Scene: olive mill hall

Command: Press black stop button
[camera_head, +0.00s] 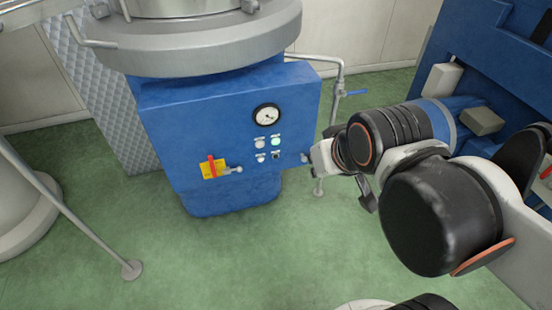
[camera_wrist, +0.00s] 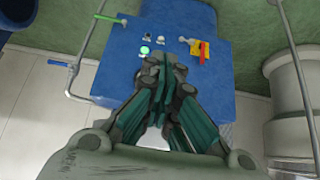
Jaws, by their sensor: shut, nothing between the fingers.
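The black stop button (camera_head: 276,155) is the small dark lower-right control on the blue machine's front panel. In the wrist view it shows as a small dark spot (camera_wrist: 137,38) above the green button, since that view is turned upside down. My gripper (camera_head: 305,158) is to the right of the button in the head view, its tip partly hard to make out. In the wrist view my gripper's fingers (camera_wrist: 163,58) are shut and empty, pointing at the panel to the right of the black button. Contact cannot be told.
A lit green button (camera_head: 276,141), white controls (camera_head: 261,157) and a gauge (camera_head: 267,115) crowd the panel. A red handle on a yellow plate (camera_head: 213,168) sits to the left. A pipe with a blue lever (camera_head: 352,93) stands on the right. Green floor (camera_head: 150,225) is open in front.

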